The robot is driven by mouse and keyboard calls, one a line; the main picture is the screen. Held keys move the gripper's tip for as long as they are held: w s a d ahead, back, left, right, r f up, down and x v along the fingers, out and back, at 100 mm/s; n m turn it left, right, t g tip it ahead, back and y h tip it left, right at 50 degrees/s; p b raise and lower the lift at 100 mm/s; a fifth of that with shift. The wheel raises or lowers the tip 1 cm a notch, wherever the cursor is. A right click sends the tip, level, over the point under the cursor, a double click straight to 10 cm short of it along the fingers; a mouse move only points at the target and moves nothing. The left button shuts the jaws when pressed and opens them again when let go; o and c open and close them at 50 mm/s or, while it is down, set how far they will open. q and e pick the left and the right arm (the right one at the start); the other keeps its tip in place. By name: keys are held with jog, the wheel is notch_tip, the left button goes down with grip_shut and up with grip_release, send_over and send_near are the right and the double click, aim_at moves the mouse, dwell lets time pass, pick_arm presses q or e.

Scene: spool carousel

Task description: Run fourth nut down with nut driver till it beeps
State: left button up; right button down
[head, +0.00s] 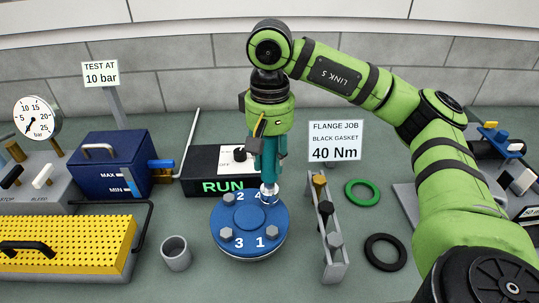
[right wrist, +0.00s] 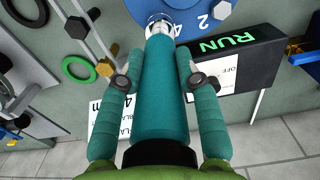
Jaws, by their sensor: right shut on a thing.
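A blue round flange (head: 248,221) with white numbers lies on the bench in the head view. Hex nuts show by 2 (head: 229,198), 3 (head: 226,234) and 1 (head: 272,232). My right gripper (head: 270,145) is shut on a teal nut driver (right wrist: 167,100), held upright with its silver socket (head: 268,190) down at the fourth position. The socket hides the fourth nut and part of its number; I cannot tell how deeply it is seated. In the right wrist view, both fingers of the right gripper (right wrist: 165,82) press the driver's sides. My left gripper is not in view.
A black box (head: 222,187) with green RUN letters stands behind the flange. A grey cup (head: 175,253) is to the left. A bolt rack (head: 332,255), green ring (head: 362,192) and black ring (head: 385,252) are to the right. A 40 Nm sign (head: 335,142) stands behind.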

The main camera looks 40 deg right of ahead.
jog(key=shift+s+a+f+b, duration=0.1)
jog(key=shift+s+f+b, duration=0.15)
jog(key=shift+b, duration=0.05)
dwell(0.5)
jog(key=shift+b, duration=0.3)
dwell(0.5)
jog(key=shift+w+r+p, duration=0.2)
jog(key=shift+r+p, duration=0.85)
jog(key=shift+r, duration=0.45)
notch_tip(320, 180, up, 4)
jog(key=p, duration=0.4)
jog(key=shift+r, duration=0.25)
jog(key=shift+f, duration=0.1)
